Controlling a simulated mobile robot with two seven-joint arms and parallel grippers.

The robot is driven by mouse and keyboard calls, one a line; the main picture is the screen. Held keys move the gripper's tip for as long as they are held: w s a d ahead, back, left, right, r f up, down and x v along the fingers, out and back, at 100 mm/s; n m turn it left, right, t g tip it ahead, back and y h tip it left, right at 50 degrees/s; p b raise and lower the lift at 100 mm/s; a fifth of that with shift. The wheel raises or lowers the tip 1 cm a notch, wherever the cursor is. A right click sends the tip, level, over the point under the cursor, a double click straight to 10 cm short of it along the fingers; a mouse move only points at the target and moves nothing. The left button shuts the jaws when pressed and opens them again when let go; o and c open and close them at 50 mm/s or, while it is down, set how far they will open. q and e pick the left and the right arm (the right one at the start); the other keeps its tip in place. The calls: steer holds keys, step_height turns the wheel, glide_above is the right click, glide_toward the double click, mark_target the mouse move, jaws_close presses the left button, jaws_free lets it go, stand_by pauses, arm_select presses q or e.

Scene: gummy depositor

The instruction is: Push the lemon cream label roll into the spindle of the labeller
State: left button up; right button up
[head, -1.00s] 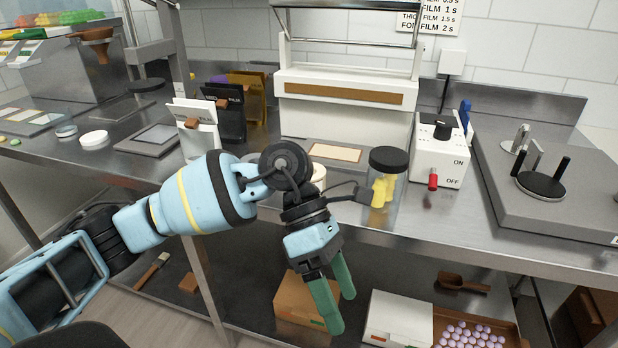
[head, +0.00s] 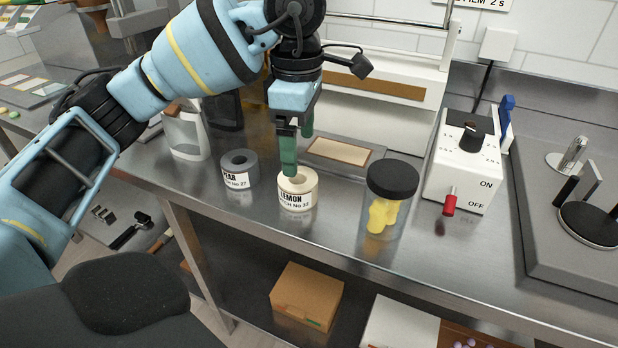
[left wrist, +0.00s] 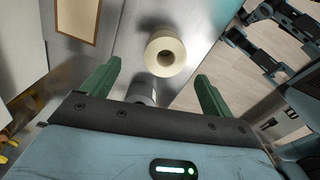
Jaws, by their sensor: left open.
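The cream label roll (head: 300,187), marked LEMON, stands on the steel bench near its front edge, with its hole facing up. My left gripper (head: 297,143) is open and points down at it; in the head view one green finger overlaps the roll's back rim. In the left wrist view the roll (left wrist: 165,39) shows beyond the open fingers (left wrist: 157,92), with nothing between them but part of the grey roll behind. A grey machine (head: 540,230) at the right edge carries a black disc (head: 590,225) and upright posts; I cannot tell which part is the spindle. My right gripper is not in view.
A grey label roll (head: 239,171) stands left of the lemon one. A black-lidded jar (head: 390,190) with yellow sweets and a white switch box (head: 463,165) with a red lever stand to the right. A flat framed plate (head: 338,151) lies behind. A cardboard box (head: 306,295) is below.

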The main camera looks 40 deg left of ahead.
mark_target(299, 172)
arm_select(q)
steer(key=f, duration=0.2)
steer(key=shift+s+f, duration=0.25)
steer(key=shift+f, duration=0.05)
steer(key=shift+s+d+f, duration=0.1)
steer(key=shift+f, duration=1.2)
steer(key=shift+s+d+f, duration=0.1)
steer(key=shift+f, duration=1.2)
steer(key=c, duration=1.1)
steer(key=shift+r, duration=0.2)
steer(key=shift+r, duration=0.7)
step_height(299, 172, up, 2)
steer(key=shift+s, duration=0.1)
steer(key=s+d, duration=0.2)
steer(key=s, duration=0.5)
steer(key=s+d+r, duration=0.1)
steer(key=s, duration=0.7)
steer(key=shift+s+d+r+b, duration=0.15)
steer(key=shift+s+d+b, duration=0.05)
steer(key=shift+d+b, duration=0.15)
